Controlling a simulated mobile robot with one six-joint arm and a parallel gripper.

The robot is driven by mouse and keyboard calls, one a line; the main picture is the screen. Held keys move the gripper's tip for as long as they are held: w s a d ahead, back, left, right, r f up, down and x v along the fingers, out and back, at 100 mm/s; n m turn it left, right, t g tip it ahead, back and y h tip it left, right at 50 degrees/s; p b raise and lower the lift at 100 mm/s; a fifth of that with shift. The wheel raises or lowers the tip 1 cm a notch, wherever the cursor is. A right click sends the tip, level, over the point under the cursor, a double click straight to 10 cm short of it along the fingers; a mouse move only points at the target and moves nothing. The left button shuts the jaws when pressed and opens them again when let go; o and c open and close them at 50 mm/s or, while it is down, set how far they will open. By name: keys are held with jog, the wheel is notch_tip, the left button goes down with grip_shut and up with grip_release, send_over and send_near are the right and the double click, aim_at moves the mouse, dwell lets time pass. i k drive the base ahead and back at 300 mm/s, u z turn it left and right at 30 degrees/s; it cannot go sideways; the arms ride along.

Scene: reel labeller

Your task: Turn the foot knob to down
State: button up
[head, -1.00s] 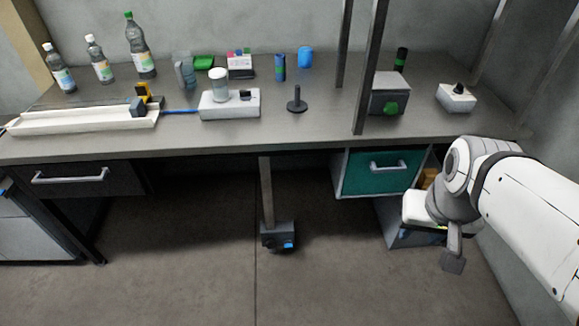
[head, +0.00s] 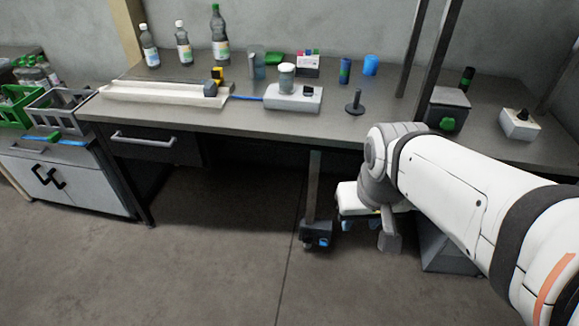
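A dark block (head: 316,235) stands on the floor at the bottom of a grey post (head: 313,180) under the workbench. A small blue knob (head: 323,242), which looks like the foot knob, is on its front. Its setting is too small to read. My gripper (head: 390,242) hangs low at the end of my white arm, to the right of the block and apart from it. Only a grey part of it shows, and whether its fingers are open or shut cannot be told.
The workbench (head: 255,133) overhangs the post and block. On it are bottles, a white tray (head: 150,91), a grey box with a green knob (head: 447,123) and a white box with a black knob (head: 519,124). Crates (head: 68,108) stand on a cabinet at left. The floor in front is clear.

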aim_at(308, 239)
jog(key=i, duration=0.5)
jog(key=u, duration=1.4)
jog(key=k, duration=0.6)
jog(key=z, duration=0.5)
jog(key=i, duration=0.45)
jog(key=u, duration=0.05)
